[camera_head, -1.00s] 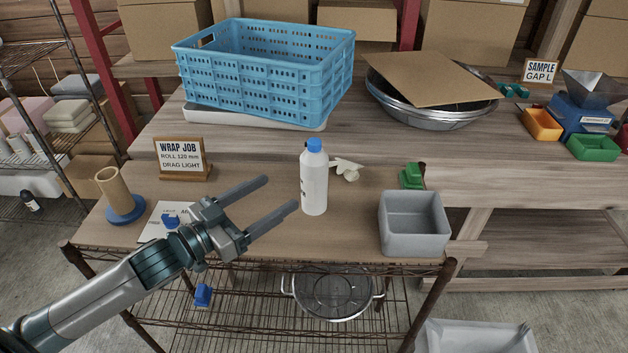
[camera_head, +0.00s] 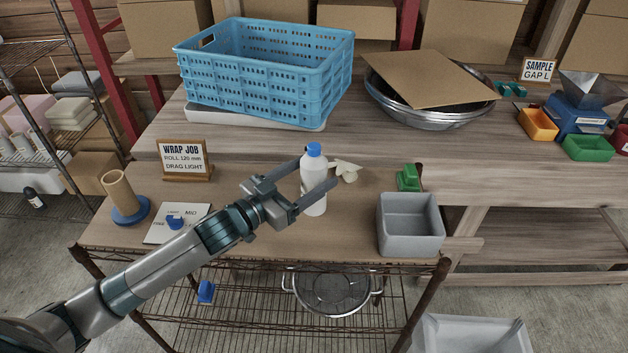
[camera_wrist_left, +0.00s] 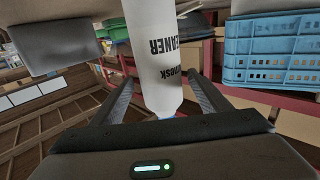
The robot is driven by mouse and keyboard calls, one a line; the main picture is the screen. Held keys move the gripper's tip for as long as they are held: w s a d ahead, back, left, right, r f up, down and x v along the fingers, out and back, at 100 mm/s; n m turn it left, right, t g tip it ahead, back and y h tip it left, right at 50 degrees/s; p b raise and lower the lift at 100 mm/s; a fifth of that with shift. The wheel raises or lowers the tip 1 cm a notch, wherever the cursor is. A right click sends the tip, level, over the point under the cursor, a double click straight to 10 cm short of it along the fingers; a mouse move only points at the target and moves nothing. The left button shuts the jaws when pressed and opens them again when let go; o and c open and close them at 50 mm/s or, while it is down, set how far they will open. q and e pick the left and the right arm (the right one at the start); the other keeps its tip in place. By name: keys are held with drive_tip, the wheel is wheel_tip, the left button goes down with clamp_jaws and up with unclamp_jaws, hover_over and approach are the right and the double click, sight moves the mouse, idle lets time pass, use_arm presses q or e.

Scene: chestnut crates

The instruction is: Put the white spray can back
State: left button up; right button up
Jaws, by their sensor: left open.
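The white spray can (camera_head: 313,196), a white bottle with a blue cap, stands upright on the brown front table (camera_head: 262,232). My left gripper (camera_head: 317,176) is open at the can, one finger on its far left side and one across its front right. In the left wrist view the can (camera_wrist_left: 158,62), with dark lettering, shows between the two open fingers (camera_wrist_left: 162,92), upside down. A gap shows beside each finger there, so the jaws are not closed on it. My right gripper is not in view.
A grey bin (camera_head: 410,226) stands at the table's right, with a green block (camera_head: 408,178) behind it. A cream object (camera_head: 346,171) lies just behind the can. A blue crate (camera_head: 262,85) and metal bowl (camera_head: 425,109) occupy the back bench. The WRAP JOB sign (camera_head: 184,157) stands left.

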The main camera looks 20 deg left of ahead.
use_arm(q)
drive_tip(key=shift+w+d, duration=0.1)
drive_tip(key=shift+w, duration=0.05)
drive_tip(key=shift+w+d+p, duration=0.15)
drive_tip(key=shift+w+p, duration=0.1)
drive_tip(key=shift+p, duration=0.05)
drive_tip(key=p+x, duration=0.1)
drive_tip(key=x, duration=0.2)
drive_tip(key=shift+w+d+f+p, duration=0.1)
drive_tip(key=shift+w+p, duration=0.25)
drive_tip(key=shift+w, duration=0.05)
drive_tip(key=shift+w+d+f, duration=0.1)
drive_tip(key=shift+w, duration=0.15)
drive_tip(key=c, duration=1.6)
drive_tip(key=shift+o, duration=0.2)
